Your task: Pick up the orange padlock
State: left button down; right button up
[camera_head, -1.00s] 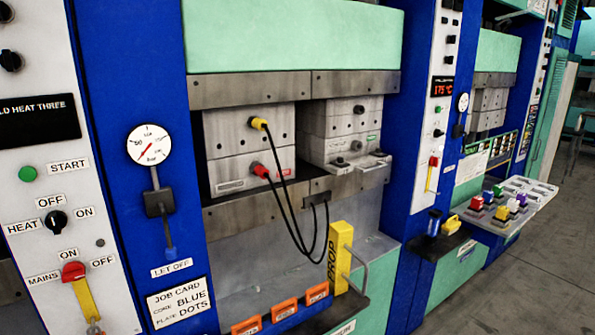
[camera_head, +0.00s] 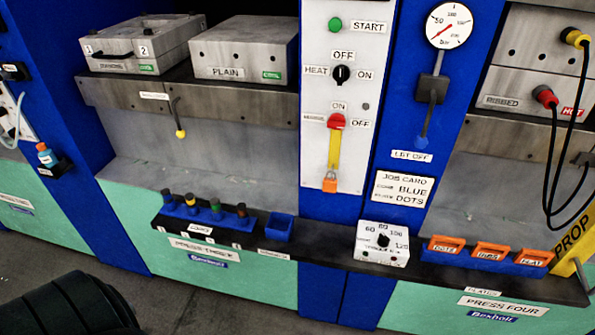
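The orange padlock (camera_head: 330,185) hangs at the lower end of the yellow strip (camera_head: 334,152) under the red mains switch (camera_head: 336,121). It sits low on the white control panel (camera_head: 318,60), between blue uprights. It is small, and its shackle is hard to make out. Neither gripper shows in the head view. A dark ridged shape at the lower left seems to be part of my own body.
A black ledge (camera_head: 330,256) runs below the panel. It carries a white dial box (camera_head: 382,243), orange-fronted blue bins (camera_head: 490,252), several dark-handled pieces and an empty blue bin (camera_head: 278,228). A yellow prop (camera_head: 574,245) stands at right. Grey floor is clear at lower left.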

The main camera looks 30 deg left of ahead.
aim_at(328, 185)
jog(key=l+u, duration=0.1)
jog(key=u, duration=0.75)
